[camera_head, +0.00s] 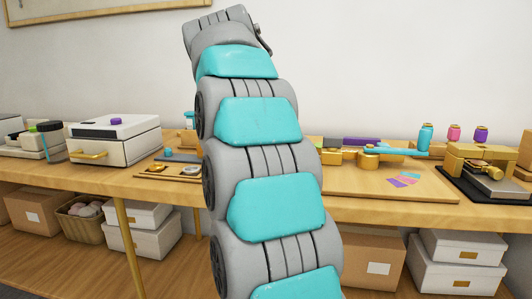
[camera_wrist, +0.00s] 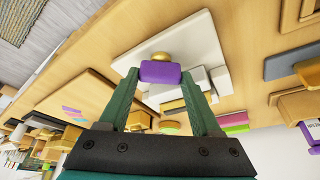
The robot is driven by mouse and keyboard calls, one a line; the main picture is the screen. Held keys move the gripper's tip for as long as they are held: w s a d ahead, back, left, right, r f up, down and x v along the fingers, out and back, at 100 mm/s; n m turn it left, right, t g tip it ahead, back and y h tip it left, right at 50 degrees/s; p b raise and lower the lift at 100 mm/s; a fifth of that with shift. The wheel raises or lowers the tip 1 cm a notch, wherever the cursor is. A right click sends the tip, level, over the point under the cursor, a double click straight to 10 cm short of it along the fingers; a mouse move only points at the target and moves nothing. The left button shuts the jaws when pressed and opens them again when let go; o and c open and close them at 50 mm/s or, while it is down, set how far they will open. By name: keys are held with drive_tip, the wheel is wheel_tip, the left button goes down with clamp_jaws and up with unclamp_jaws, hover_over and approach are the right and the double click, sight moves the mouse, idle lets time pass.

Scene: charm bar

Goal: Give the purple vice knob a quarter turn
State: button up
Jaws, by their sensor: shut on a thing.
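The purple vice knob (camera_wrist: 160,73) sits between the tips of my gripper's (camera_wrist: 159,75) two green fingers in the wrist view. The fingers are shut on its two sides. A gold round part (camera_wrist: 161,56) shows just beyond the knob. Pale blocks (camera_wrist: 195,78) beside and below it look like part of the vice, standing over a white board (camera_wrist: 150,38). How far the knob is turned cannot be told. In the head view my arm fills the middle and hides my gripper and the held knob.
The wooden bench (camera_head: 400,212) runs across the head view. A white box machine with a purple top knob (camera_head: 116,122) stands at left. A gold press (camera_head: 480,165) stands at right, near small colored spools (camera_head: 454,133). Boxes (camera_head: 455,262) and a basket (camera_head: 85,218) sit below.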

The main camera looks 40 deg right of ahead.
drive_tip(key=shift+w+m+g+p, duration=0.15)
drive_tip(key=shift+m+g+p, duration=0.15)
drive_tip(key=shift+m+p, duration=0.4)
drive_tip(key=shift+f, duration=0.1)
